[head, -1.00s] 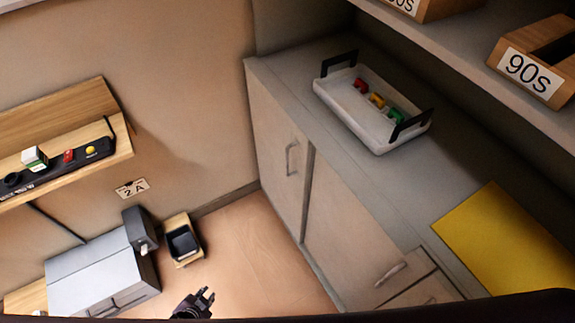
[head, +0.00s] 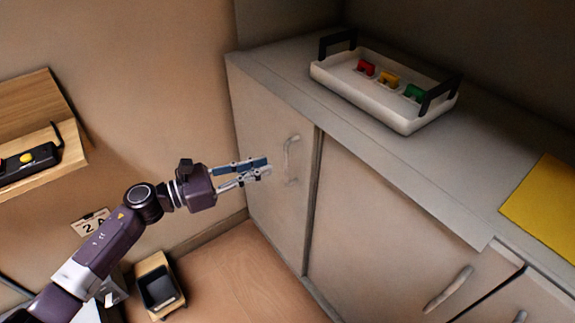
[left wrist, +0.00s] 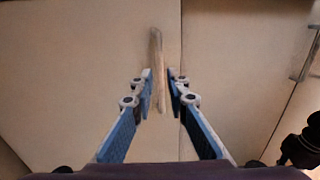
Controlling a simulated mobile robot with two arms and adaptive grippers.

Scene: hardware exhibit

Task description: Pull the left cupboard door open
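The left cupboard door (head: 268,135) is pale and closed, with a vertical silver bar handle (head: 289,158) near its right edge. My left gripper (head: 269,168) is open and empty just left of this handle, its fingers pointing at it, with a small gap in the head view. In the left wrist view the handle (left wrist: 157,55) lies in line with the opening between the blue-padded fingers (left wrist: 159,78). The fingers do not close on it. My right gripper is not in the head view; a dark jointed part (left wrist: 302,148) at the wrist view's right edge may be it.
The neighbouring door (head: 385,225) is closed, with its own handle (head: 449,289). A white tray (head: 375,107) with coloured pieces and a yellow sheet (head: 548,208) lie on the cupboard top (head: 345,150). A small bin (head: 158,287) stands by the wall. Floor before the cupboard is free.

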